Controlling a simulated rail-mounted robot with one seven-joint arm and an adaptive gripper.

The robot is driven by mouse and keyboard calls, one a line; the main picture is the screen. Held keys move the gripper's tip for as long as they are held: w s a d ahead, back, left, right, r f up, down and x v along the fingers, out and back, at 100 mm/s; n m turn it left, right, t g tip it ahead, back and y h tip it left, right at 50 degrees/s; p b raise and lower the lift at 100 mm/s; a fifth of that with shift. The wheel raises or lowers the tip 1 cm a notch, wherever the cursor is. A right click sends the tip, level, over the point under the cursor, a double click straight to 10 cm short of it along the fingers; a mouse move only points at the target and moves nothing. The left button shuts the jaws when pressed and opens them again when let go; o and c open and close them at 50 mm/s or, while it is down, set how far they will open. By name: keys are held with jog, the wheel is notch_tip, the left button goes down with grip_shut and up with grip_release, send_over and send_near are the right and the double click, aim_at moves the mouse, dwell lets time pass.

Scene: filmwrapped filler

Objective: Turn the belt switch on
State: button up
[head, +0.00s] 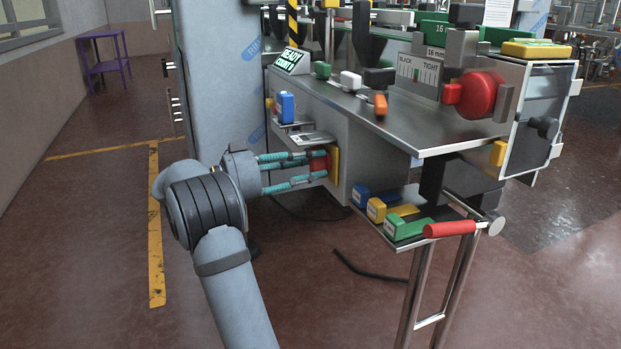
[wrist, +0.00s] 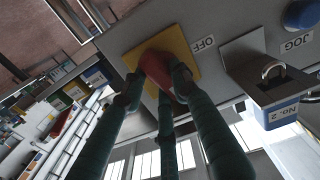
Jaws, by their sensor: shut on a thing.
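The belt switch is a red knob (head: 319,164) on a yellow plate (head: 334,166), on the end face of the grey machine. In the wrist view the red knob (wrist: 158,70) stands out from the yellow plate (wrist: 182,46), with an OFF label (wrist: 203,45) beside the plate. My gripper (head: 311,164) has teal fingers that close around the knob; it also shows in the wrist view (wrist: 156,86). The fingers hide part of the knob, so I cannot tell which way it is turned.
A lower shelf holds blue, yellow and green blocks (head: 408,227). Open floor lies to the left.

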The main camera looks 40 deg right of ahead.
jog(key=shift+f+m+b, duration=0.15)
jog(key=shift+m+b, duration=1.05)
jog(key=shift+b, duration=0.1)
jog(key=o, duration=1.2)
jog(key=shift+c, duration=0.2)
jog(key=shift+a, duration=0.15)
jog(key=v, duration=1.1)
jog(key=shift+a, duration=0.35)
jog(key=shift+d, duration=0.1)
